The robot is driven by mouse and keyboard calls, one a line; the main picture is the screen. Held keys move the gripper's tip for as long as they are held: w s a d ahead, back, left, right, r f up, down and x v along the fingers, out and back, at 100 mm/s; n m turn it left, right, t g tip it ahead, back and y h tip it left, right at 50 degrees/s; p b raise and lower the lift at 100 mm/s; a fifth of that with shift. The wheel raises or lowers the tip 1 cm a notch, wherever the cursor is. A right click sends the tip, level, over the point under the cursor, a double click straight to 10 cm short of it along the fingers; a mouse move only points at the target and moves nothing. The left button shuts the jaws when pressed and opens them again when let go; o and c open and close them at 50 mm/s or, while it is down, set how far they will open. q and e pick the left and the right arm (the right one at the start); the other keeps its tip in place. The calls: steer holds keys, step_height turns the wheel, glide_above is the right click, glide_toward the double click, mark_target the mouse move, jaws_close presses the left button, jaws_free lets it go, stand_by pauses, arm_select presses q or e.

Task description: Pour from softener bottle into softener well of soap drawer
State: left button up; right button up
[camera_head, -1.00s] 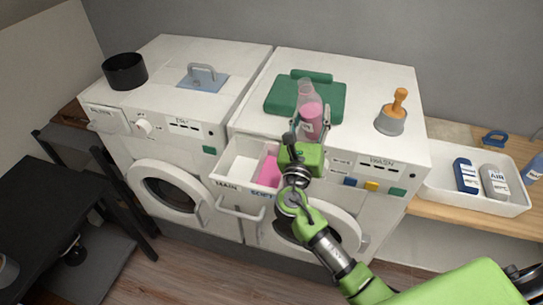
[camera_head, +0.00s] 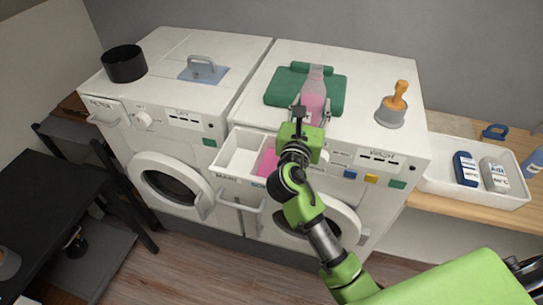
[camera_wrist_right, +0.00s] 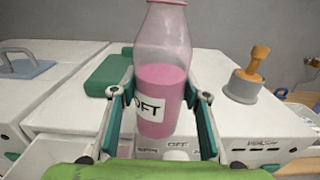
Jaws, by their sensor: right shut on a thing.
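The softener bottle (camera_head: 314,92) is clear with pink liquid inside; its label ends in "OFT" in the right wrist view (camera_wrist_right: 160,95). My right gripper (camera_head: 311,117) is shut on it, one finger on each side. The bottle looks upright or nearly so, above the front of the right machine, in front of the green mat. The soap drawer (camera_head: 233,174) is pulled out, lower left of the gripper. Its left well (camera_head: 241,155) looks white and empty. The softener well (camera_head: 267,162) at its right holds pink and is partly hidden by my right gripper. My left gripper is not in view.
A green folded mat (camera_head: 283,88) lies on the right machine, with a grey pot holding an orange-handled tool (camera_head: 391,110) at right. A white tray (camera_head: 480,199) with bottles stands on the wooden shelf. A black pot (camera_head: 124,65) sits on the left machine.

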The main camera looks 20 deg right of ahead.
mark_target(312, 96)
steer(key=shift+r, duration=2.5)
